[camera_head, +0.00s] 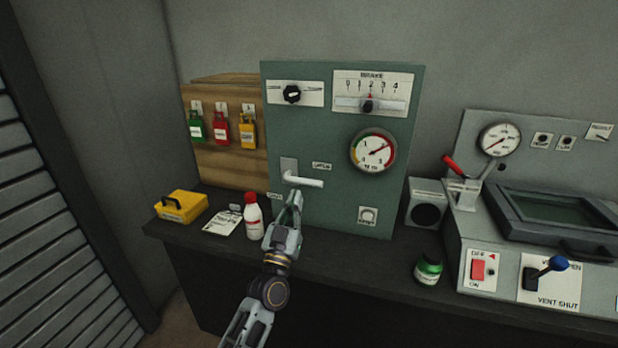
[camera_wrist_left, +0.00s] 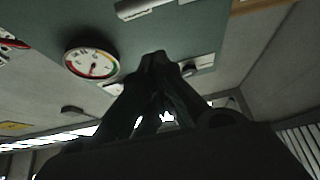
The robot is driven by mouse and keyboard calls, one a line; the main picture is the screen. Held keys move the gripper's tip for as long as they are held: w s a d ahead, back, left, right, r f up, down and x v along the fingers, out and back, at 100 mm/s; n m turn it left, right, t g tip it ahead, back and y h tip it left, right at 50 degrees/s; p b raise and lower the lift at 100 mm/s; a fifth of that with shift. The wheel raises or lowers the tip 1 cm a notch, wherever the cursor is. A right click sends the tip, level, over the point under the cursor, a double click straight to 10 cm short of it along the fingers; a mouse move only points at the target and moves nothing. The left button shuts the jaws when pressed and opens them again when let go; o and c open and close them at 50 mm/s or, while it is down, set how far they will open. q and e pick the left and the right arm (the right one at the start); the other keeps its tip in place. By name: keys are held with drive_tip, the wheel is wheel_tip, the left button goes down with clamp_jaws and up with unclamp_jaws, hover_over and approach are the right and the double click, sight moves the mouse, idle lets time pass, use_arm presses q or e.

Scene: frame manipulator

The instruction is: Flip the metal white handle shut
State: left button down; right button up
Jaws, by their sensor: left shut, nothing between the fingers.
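The white metal handle (camera_head: 303,180) is a lever on a small plate at the left of the green panel (camera_head: 330,130). It points to the right and is nearly level. A pale bar at the top of the left wrist view (camera_wrist_left: 140,8) looks like this handle. My left gripper (camera_head: 295,195) is shut and empty, with its fingertips just below the handle. I cannot tell whether they touch it. The closed fingers also show in the left wrist view (camera_wrist_left: 160,58). My right gripper is not in view.
A white bottle with a red cap (camera_head: 253,217) stands close to my left gripper's left. A yellow box (camera_head: 181,206) and a paper card (camera_head: 222,222) lie farther left. A green jar (camera_head: 428,270) and a grey console (camera_head: 530,220) stand at the right.

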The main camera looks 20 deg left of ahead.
use_arm(q)
drive_tip(key=shift+p+x, duration=0.6)
drive_tip(key=shift+x, duration=4.65)
drive_tip(key=shift+m+h, duration=0.4)
drive_tip(key=shift+m, duration=0.3)
drive_tip(key=shift+w+d+f+b, duration=0.15)
drive_tip(key=shift+f+b, duration=0.1)
drive_tip(key=shift+f, duration=0.85)
drive_tip(key=shift+w+a+f+b, duration=0.1)
drive_tip(key=shift+f+b, duration=0.1)
drive_tip(key=shift+f, duration=0.95)
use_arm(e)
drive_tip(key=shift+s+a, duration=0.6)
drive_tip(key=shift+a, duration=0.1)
